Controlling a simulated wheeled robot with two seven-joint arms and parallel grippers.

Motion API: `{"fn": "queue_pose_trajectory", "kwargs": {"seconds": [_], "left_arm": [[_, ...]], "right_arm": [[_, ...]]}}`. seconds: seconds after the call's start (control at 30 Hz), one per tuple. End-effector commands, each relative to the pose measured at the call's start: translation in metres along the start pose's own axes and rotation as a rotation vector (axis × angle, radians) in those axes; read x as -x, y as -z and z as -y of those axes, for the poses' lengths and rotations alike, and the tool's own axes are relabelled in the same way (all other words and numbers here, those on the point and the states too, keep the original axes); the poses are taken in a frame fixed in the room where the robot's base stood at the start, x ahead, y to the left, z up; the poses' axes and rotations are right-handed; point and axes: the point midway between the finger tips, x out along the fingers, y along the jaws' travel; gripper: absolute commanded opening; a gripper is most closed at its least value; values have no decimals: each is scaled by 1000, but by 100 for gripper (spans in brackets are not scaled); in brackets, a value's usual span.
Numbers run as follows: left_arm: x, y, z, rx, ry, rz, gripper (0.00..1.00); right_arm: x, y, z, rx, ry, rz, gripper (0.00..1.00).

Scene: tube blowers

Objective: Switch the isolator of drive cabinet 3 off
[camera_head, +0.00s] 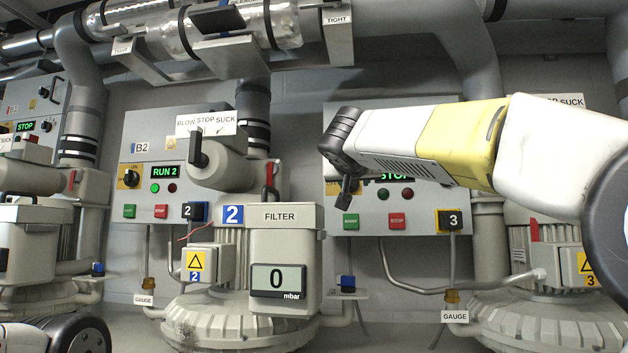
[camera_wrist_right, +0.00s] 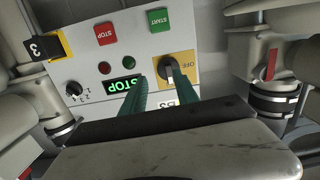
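Drive cabinet 3 (camera_head: 370,222) is right of centre in the head view, with a lit STOP display (camera_head: 397,178). My right gripper (camera_head: 346,190) is in front of its left part and hides the isolator there. In the right wrist view the cabinet appears upside down. Its isolator (camera_wrist_right: 168,69) has a black handle on a yellow plate, with OFF readable beside it. The green fingers of my right gripper (camera_wrist_right: 160,80) are apart, close to the handle. I cannot tell whether they touch it. My left gripper is out of view; part of my left arm shows bottom left.
Start (camera_head: 351,221) and stop (camera_head: 397,221) buttons and a black selector (camera_wrist_right: 74,89) are also on cabinet 3. Cabinet 2 (camera_head: 140,180), showing RUN 2, and the filter box (camera_head: 284,245) stand to the left. Pipes run overhead.

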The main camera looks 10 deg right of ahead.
Motion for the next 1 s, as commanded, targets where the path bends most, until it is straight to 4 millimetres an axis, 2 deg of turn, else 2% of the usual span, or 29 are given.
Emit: {"fn": "queue_pose_trajectory", "kwargs": {"seconds": [0.03, 0.07, 0.17, 0.63, 0.8, 1.0], "left_arm": [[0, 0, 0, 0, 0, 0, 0], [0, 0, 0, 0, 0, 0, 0], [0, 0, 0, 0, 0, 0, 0], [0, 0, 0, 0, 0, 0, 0], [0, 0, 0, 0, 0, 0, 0], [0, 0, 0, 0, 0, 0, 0]], "right_arm": [[-1, 14, 3, -13, -2, -33, 36], [-1, 21, 4, -19, -4, -49, 36], [-5, 31, 5, -30, -8, -74, 36], [-71, 36, 4, -29, -10, -75, 36], [-79, 37, 4, -30, -8, -76, 36], [-79, 37, 4, -30, -8, -75, 36]]}}
